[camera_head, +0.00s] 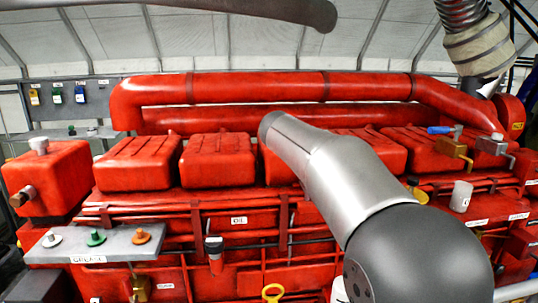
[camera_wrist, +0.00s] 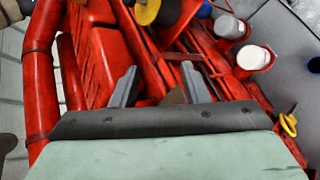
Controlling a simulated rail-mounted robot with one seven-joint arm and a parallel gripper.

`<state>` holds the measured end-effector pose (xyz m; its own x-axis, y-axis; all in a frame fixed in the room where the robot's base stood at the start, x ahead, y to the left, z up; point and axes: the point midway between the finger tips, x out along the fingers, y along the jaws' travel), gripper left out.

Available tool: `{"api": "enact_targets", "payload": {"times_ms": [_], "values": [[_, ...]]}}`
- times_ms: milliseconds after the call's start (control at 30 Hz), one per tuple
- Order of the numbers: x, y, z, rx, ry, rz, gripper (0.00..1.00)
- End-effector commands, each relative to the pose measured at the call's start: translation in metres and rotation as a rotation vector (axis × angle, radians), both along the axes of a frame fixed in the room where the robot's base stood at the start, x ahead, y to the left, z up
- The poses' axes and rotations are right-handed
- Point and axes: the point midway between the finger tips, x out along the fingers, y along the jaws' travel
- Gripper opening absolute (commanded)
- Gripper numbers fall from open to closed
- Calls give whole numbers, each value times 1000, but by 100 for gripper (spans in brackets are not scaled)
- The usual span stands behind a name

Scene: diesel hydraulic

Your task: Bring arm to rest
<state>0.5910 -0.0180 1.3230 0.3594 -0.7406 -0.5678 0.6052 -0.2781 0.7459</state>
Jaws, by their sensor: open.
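In the wrist view, my gripper (camera_wrist: 158,82) has its two dark grey fingers apart. Nothing is clearly held between them; a small brown patch shows behind the gap, and I cannot tell what it is. The fingers point at the red engine (camera_wrist: 100,62), but I cannot tell the distance. In the head view, my grey arm (camera_head: 345,180) reaches up and left in front of the red engine (camera_head: 135,165). My gripper does not show in that view.
A grey shelf (camera_head: 115,258) with several coloured knobs sticks out at the left. Brass valve (camera_head: 452,146) and white cap (camera_head: 461,196) are right of my arm. A yellow ring (camera_head: 272,292) is low in front. In the wrist view, white-topped cylinders (camera_wrist: 252,58) stand at the right.

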Motion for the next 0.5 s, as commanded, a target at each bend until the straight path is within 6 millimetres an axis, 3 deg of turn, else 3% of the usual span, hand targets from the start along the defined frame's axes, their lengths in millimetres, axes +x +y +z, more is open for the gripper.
{"api": "enact_targets", "payload": {"times_ms": [167, 233, 400, 500], "values": [[-63, -22, -57, 250, 21, -91, 41], [-100, -25, -86, 380, 24, -156, 41], [-205, -15, -162, 699, 9, -381, 41], [-257, -3, -198, 843, -12, -527, 41]]}}
